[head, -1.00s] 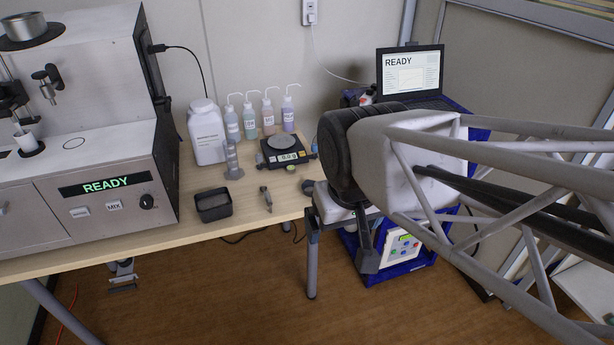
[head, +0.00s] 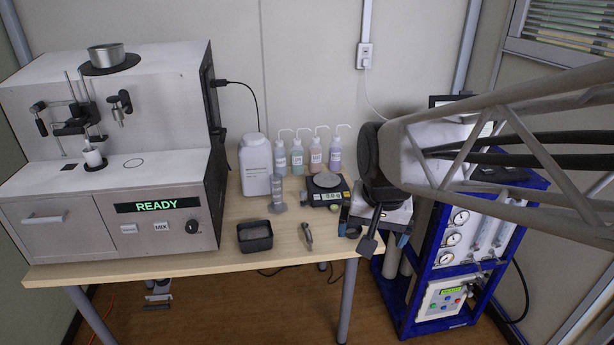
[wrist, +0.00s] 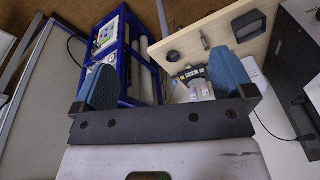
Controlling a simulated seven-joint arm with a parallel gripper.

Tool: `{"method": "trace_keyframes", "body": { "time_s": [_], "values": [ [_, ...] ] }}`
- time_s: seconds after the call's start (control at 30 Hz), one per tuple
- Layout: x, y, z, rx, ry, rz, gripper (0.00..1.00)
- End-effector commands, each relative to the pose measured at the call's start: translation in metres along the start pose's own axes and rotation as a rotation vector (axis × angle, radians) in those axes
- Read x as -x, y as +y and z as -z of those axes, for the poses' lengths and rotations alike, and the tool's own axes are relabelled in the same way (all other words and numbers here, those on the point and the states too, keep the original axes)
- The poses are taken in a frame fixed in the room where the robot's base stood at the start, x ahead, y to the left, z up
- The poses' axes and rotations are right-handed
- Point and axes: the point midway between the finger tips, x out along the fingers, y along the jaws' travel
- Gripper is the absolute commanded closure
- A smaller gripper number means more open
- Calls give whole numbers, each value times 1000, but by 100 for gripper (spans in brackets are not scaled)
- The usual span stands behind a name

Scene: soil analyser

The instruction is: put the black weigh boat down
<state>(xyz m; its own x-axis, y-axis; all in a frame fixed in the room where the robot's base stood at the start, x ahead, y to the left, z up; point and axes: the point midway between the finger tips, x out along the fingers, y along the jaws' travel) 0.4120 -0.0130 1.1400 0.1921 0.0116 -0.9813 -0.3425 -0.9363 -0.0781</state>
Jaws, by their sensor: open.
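My gripper (head: 385,243) is at the table's right end, well away from this dish. In the wrist view my gripper (wrist: 165,85) has its two blue fingers wide apart with nothing between them.
On the table (head: 205,258) are a metal scoop (head: 307,235), a balance (head: 325,199), a small dark round object (head: 353,231), a white jug (head: 255,165) and several wash bottles. The analyser (head: 150,213) fills the left. A blue-framed rack (head: 430,325) stands right of the table.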

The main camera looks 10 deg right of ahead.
Motion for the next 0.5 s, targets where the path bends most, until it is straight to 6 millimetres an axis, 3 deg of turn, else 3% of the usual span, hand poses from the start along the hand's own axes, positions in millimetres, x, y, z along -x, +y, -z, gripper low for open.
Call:
{"method": "trace_keyframes", "body": {
  "time_s": [0.5],
  "values": [
    [-52,-20,112,-404,-51,-1,0]
  ]
}}
